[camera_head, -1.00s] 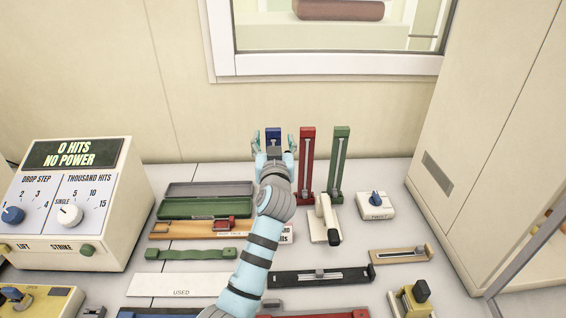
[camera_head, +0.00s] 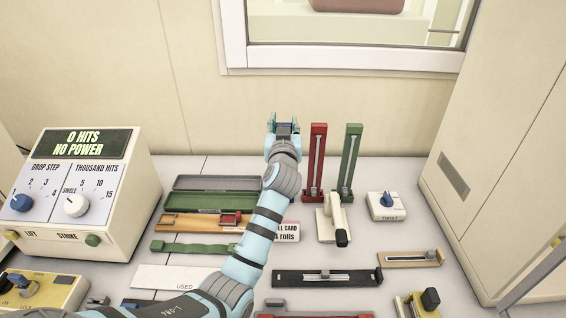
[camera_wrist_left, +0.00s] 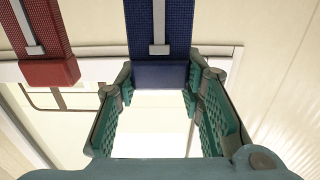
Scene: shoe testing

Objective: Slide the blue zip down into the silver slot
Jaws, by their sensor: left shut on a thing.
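The blue zip stand (camera_wrist_left: 160,75) is a dark blue woven-looking strip with a silver slot (camera_wrist_left: 159,30) running along its middle. My left gripper (camera_wrist_left: 155,105) is shut on the end of the blue piece, with a green padded finger at each side. In the head view my left gripper (camera_head: 284,128) is at the back of the bench, left of the red stand, and hides nearly all of the blue stand (camera_head: 284,131). My right gripper is not in view.
A red upright stand (camera_head: 316,160) and a green one (camera_head: 350,160) stand close on the right. A white lever block (camera_head: 328,222), a blue-knobbed box (camera_head: 387,205) and a black slider (camera_head: 320,278) are in front. A green tray (camera_head: 215,195) lies left.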

